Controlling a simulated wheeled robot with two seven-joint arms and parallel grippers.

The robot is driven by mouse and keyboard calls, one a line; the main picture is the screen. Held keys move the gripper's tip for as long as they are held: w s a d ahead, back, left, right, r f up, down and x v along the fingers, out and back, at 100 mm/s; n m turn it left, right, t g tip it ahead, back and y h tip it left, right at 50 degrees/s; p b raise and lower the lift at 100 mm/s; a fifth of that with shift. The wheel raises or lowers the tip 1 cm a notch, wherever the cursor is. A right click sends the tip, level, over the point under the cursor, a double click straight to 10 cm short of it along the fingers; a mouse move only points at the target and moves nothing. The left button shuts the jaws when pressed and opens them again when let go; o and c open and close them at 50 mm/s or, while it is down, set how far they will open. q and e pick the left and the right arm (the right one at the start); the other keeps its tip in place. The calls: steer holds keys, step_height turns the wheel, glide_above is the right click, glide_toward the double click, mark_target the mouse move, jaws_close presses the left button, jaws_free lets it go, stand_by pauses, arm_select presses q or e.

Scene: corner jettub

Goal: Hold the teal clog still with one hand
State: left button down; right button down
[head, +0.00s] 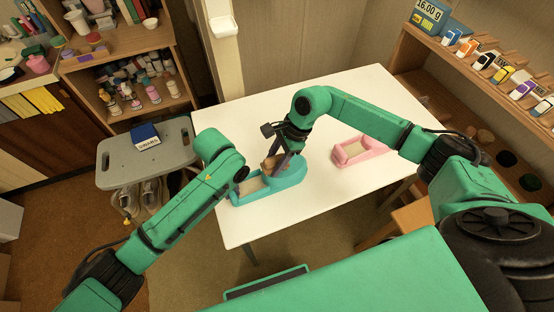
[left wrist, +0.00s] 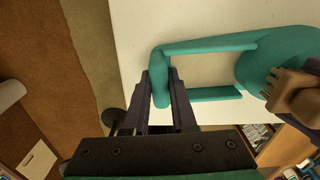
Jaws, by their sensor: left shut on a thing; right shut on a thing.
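The teal clog (head: 283,176) lies on the white table, its rounded toe to the right and its heel to the left. In the left wrist view my left gripper (left wrist: 161,80) has its fingers on both sides of the heel end of the teal clog (left wrist: 210,44) and is shut on it. In the head view that gripper is mostly hidden by its own arm. My right gripper (head: 277,152) is over the toe, shut on a brown wooden-looking thing (head: 268,164). This brown thing (left wrist: 296,92) also shows against the toe at the right edge of the left wrist view.
A pink clog (head: 358,150) lies on the white table (head: 243,228) to the right, under my right arm. A grey stool (head: 115,174) with a dark blue box (head: 145,135) stands left of the table. Shelves (head: 493,100) line the right wall. The table's back is clear.

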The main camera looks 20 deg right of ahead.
steer(key=shift+s+r, duration=0.1)
steer(key=shift+r, duration=2.8)
steer(key=shift+r, duration=1.5)
arm_select(q)
steer(key=c, duration=0.7)
jaws_free()
steer(key=shift+f, duration=0.1)
steer(key=shift+o, duration=0.2)
steer(key=shift+w, duration=0.1)
